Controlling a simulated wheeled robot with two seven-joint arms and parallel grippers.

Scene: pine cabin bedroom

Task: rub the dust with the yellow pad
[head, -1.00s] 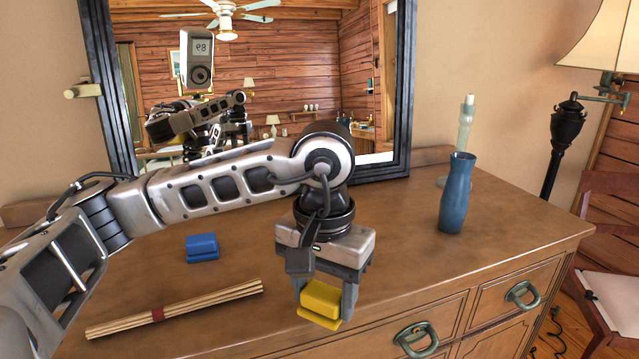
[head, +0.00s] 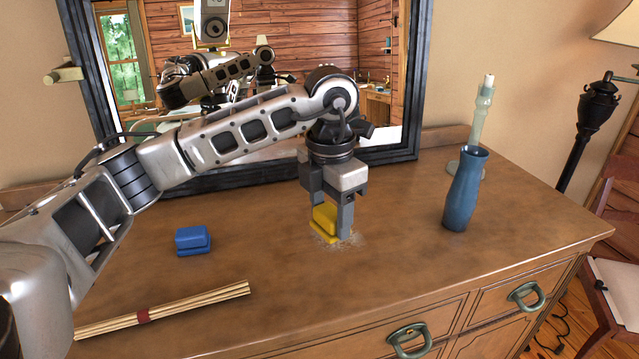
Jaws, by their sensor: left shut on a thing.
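The yellow pad (head: 324,220) is held in my left gripper (head: 331,215), low over the dresser top. Its underside is at the patch of dust (head: 350,239), a pale grey smudge on the wood. The dust shows mostly to the right of and around the pad; the part under the pad and gripper is hidden. The left gripper points down and is shut on the pad. My right gripper does not show.
A blue block (head: 193,240) and a bundle of sticks (head: 165,317) lie on the dresser (head: 400,270) to the left. A blue vase (head: 463,190) and a pale candlestick (head: 478,125) stand to the right. A black-framed mirror (head: 408,90) stands behind my arm.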

